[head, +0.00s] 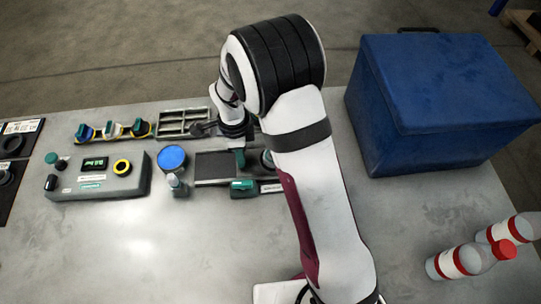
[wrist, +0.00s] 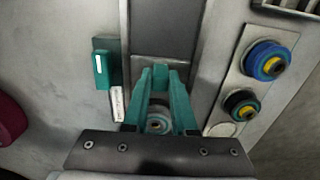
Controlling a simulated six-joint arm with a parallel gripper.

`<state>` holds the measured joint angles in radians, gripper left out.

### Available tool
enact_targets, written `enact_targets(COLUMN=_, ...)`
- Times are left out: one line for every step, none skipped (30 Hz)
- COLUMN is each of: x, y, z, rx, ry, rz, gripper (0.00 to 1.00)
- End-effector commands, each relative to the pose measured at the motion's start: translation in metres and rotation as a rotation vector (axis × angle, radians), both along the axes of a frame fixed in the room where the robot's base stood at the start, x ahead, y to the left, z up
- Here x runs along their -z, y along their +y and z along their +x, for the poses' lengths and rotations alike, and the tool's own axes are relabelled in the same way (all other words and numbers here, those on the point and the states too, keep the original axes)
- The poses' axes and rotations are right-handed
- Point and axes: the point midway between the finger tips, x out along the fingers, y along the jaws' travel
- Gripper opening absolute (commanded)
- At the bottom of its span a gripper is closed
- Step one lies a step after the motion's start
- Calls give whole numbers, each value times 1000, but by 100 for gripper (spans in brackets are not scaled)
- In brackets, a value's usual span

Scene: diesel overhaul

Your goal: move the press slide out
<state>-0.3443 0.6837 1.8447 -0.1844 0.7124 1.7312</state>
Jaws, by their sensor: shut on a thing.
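The press lies flat on the bench, with a dark slide plate (head: 217,167) between pale rails. In the wrist view the slide plate (wrist: 165,35) lies just beyond my fingertips. My gripper (head: 239,158) is low over the right end of the plate. In the wrist view its teal fingers (wrist: 161,76) converge at the near end of the plate, shut on a small part there, seemingly the slide's handle; the fingers mostly hide it. A round metal piece (wrist: 158,122) shows below, between the fingers.
A teal block (head: 243,188) with a white label sits along the press's front side. A blue-topped can (head: 172,157), a grey control box (head: 98,176) and a divided tray (head: 183,121) are close by. The front-left bench is clear.

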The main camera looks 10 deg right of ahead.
Motion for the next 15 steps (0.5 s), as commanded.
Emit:
enact_targets(x=0, y=4, z=0, rx=-2, ry=-1, rz=0, gripper=0)
enact_targets(x=0, y=6, z=0, rx=-2, ry=-1, rz=0, gripper=0)
enact_targets(x=0, y=9, z=0, rx=-3, ry=-1, rz=1, gripper=0)
enact_targets(x=0, y=11, z=0, rx=-2, ry=-1, rz=1, gripper=0)
enact_targets(x=0, y=13, z=0, rx=-2, ry=-1, rz=1, gripper=0)
enact_targets(x=0, y=16, z=0, rx=-1, ry=-1, rz=1, gripper=0)
enact_targets(x=0, y=18, z=0, rx=-1, ry=0, rz=0, gripper=0)
enact_targets(x=0, y=20, z=0, rx=-1, ry=0, rz=0, gripper=0)
enact_targets(x=0, y=22, z=0, rx=-1, ry=0, rz=1, gripper=0)
enact_targets(x=0, y=24, z=0, rx=-1, ry=-1, rz=1, gripper=0)
enact_targets(x=0, y=25, z=0, rx=-1, ry=-1, rz=1, gripper=0)
enact_targets(x=0, y=26, z=0, rx=-1, ry=-1, rz=1, gripper=0)
enact_targets(x=0, y=26, z=0, rx=-1, ry=-1, rz=1, gripper=0)
enact_targets(x=0, y=26, z=0, rx=0, ry=-1, rz=1, gripper=0)
enact_targets(x=0, y=26, z=0, rx=0, ry=-1, rz=1, gripper=0)
